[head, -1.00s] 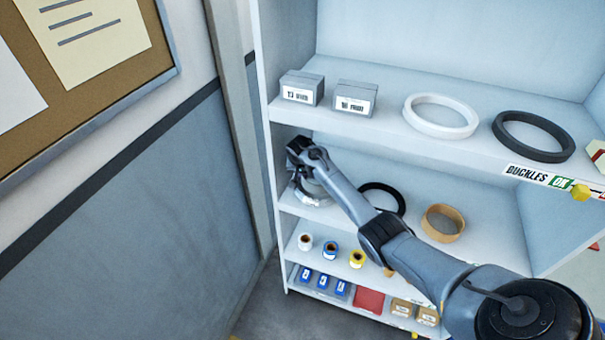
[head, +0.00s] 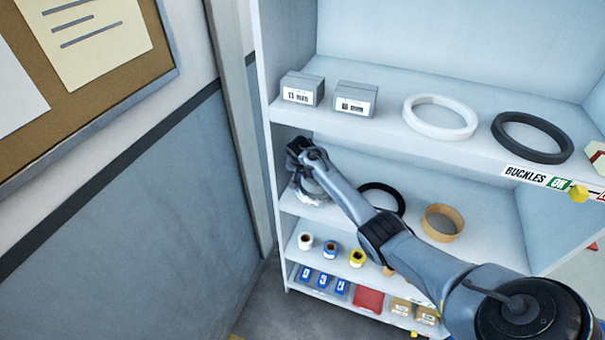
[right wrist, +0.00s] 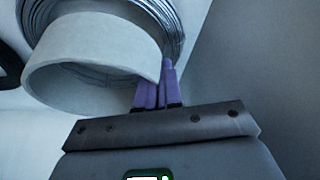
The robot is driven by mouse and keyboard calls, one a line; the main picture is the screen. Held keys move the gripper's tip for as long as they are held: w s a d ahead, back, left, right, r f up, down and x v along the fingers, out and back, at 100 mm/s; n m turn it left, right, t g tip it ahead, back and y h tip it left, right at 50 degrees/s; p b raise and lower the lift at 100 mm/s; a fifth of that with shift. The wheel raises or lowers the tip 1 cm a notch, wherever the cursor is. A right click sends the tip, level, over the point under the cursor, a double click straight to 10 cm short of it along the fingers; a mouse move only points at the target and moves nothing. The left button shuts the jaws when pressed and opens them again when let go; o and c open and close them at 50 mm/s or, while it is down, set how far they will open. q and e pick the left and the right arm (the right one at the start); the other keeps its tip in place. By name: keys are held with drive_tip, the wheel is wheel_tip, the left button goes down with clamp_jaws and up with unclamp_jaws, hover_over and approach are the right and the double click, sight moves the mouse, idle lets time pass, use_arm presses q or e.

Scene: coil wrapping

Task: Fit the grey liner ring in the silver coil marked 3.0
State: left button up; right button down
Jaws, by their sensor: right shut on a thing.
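The grey liner ring (right wrist: 95,52) is a wide pale band. My right gripper (right wrist: 163,80) has its purple fingers shut on the ring's near rim. The silver coil (right wrist: 172,25), a bundle of shiny wire, curves around the ring's far end. How far the ring sits inside it I cannot tell. In the head view my right gripper (head: 300,182) points down at the left end of the middle shelf, with the silver coil (head: 316,198) partly showing below it. The gripper and arm hide most of both there. The 3.0 mark is not readable. My left gripper is not in view.
A black ring (head: 398,192) and a tan ring (head: 443,222) lie right on the same shelf (head: 480,250). The upper shelf above my wrist holds two grey boxes (head: 302,88), a white ring (head: 440,116) and a dark ring (head: 533,136). The cabinet's side wall (head: 272,180) is close left.

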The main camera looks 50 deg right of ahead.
drive_tip(key=shift+p, duration=0.35)
idle(0.8)
drive_tip(key=shift+p, duration=0.3)
idle(0.6)
drive_tip(key=shift+f+b, duration=0.6)
drive_tip(key=shift+f, duration=0.4)
drive_tip(key=c, duration=1.2)
unclamp_jaws()
drive_tip(key=shift+s+d, duration=0.1)
drive_tip(key=shift+r, duration=0.1)
